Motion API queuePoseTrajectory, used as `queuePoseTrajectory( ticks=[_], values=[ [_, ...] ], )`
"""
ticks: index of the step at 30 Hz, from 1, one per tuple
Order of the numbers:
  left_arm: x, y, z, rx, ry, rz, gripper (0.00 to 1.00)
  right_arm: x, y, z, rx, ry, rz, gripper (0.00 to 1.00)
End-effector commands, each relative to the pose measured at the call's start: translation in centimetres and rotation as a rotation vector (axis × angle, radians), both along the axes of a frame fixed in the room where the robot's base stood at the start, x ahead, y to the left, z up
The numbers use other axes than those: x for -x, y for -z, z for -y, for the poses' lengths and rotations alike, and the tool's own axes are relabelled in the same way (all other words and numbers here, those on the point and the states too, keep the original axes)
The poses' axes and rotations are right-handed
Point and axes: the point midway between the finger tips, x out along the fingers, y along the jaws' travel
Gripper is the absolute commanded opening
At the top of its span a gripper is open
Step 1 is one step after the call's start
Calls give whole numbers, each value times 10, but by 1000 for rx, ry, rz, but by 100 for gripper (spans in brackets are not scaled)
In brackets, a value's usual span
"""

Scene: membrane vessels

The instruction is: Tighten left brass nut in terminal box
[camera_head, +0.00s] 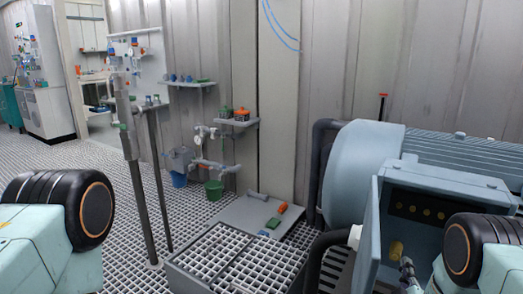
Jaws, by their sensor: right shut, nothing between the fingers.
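The blue-grey terminal box (440,184) on the motor is open at the right of the view. Inside its upper part is a dark row with several small brass nuts; the leftmost brass nut (400,206) shows clear of my gripper. A larger brass-coloured round fitting (396,249) sits lower in the box. My right gripper (406,264) is shut and empty at the box's lower front, just below that fitting in the picture. I cannot tell whether they touch. Of my left arm only a joint shows at the lower left; its gripper is out of view.
The box's open door (372,235) stands on its left side. The large motor (362,165) is behind. A grated platform (238,258) lies left of the box, with a grey tray (246,214) of small items beyond. A post (130,150) stands farther left.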

Motion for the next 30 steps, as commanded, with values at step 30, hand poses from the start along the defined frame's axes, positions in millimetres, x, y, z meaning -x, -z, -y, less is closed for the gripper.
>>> queuePoseTrajectory(
  ticks=[30],
  values=[
    [0, 9, 0, 0, 0, 0, 49, -7, 15, -13, 1, -16, 7, 0]
  ],
)
